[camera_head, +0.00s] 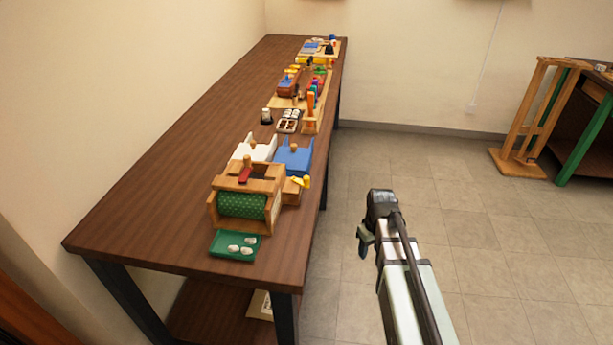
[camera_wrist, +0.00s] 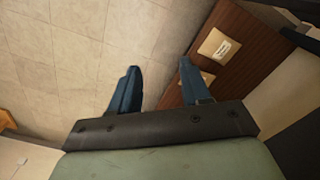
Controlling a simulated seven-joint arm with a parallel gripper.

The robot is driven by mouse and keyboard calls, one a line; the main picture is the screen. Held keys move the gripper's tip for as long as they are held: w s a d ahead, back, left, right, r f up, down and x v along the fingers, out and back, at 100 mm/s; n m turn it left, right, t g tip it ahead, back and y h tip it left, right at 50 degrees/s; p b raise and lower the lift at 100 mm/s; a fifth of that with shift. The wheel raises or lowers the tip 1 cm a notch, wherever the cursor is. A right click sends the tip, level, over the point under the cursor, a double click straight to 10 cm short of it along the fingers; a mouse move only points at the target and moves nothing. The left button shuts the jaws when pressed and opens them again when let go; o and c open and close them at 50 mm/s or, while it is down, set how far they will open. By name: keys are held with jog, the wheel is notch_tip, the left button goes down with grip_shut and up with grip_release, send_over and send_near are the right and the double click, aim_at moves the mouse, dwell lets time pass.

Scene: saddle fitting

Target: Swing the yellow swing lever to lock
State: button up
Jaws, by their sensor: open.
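The yellow swing lever (camera_head: 304,181) is small. It sits at the right side of a wooden fixture (camera_head: 270,187) near the front of the long brown table, by a small wooden block. The fixture holds a green textured roller (camera_head: 242,206) and has a red handle (camera_head: 245,172) on top. My gripper (camera_head: 362,244) is off the table's right side, over the floor and apart from the lever. In the wrist view its two blue fingers (camera_wrist: 158,70) are spread with nothing between them. The lever does not show in the wrist view.
A green tray (camera_head: 222,248) with white pieces lies in front of the fixture. A white piece (camera_head: 250,151) and a blue piece (camera_head: 293,157) stand behind it. More items line the table (camera_head: 160,170) farther back. Its left side is clear. Open floor (camera_head: 480,260) lies right.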

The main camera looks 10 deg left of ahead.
jog(key=w+a+r+n, duration=0.35)
jog(key=a+r, duration=0.25)
jog(key=r, duration=0.3)
jog(key=w+a+r+n, duration=0.35)
jog(key=a+r, duration=0.25)
jog(key=r, duration=0.3)
jog(key=n, duration=0.7)
send_near(307, 177)
notch_tip(307, 177, down, 10)
jog(key=shift+r, duration=0.2)
grip_shut()
